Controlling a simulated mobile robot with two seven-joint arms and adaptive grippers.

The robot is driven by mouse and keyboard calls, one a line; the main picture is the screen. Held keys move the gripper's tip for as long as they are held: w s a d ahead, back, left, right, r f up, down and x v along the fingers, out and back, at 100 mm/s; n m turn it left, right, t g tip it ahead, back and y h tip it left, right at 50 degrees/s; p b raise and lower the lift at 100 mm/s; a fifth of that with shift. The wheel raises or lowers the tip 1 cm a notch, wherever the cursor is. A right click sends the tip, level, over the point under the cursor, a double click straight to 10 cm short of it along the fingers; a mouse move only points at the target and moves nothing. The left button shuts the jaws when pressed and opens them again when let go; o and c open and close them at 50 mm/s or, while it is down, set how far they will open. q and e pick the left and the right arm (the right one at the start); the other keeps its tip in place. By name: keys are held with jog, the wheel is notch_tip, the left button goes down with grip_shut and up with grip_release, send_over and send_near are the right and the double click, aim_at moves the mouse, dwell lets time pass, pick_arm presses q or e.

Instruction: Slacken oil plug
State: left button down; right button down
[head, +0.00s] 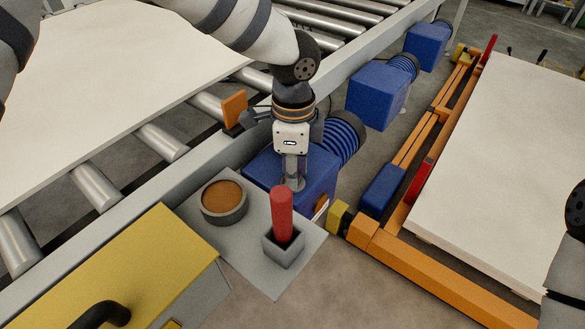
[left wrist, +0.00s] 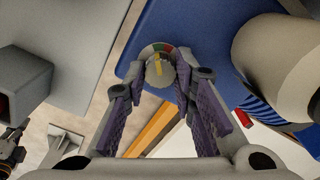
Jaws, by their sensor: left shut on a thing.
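The oil plug (left wrist: 160,72) is a round grey knob with a yellow mark on top and a ring with red and green parts at its far side. It sits on the blue drive housing (left wrist: 195,25), which also shows in the head view (head: 262,176). My left gripper (left wrist: 160,85) points down over the housing and is shut on the plug, one finger on each side. In the head view, my left gripper (head: 293,182) hides the plug.
A grey shelf (head: 262,262) in front holds a round cup (head: 224,218) with brown contents and a red handle (head: 282,213) upright in a square holder. A yellow cabinet (head: 150,262) stands at lower left. Rollers (head: 162,141) bear a pale board (head: 100,80). An orange frame (head: 420,264) lies right.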

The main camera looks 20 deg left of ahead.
pick_arm(q)
jog(key=shift+r+n+p, duration=0.2)
jog(key=shift+n+p, duration=0.3)
jog(key=shift+n, duration=0.6)
jog(key=shift+f+n+p, duration=0.15)
jog(key=shift+n+p, duration=0.3)
jog(key=shift+n, duration=1.25)
pick_arm(e)
jog(key=shift+w+r+t, duration=0.6)
jog(key=shift+w+r, duration=0.75)
jog(key=shift+w, duration=0.05)
pick_arm(q)
jog(key=c, duration=1.3)
grip_release()
jog(key=shift+f, duration=0.1)
notch_tip(320, 180, up, 12)
jog(key=shift+r, duration=0.1)
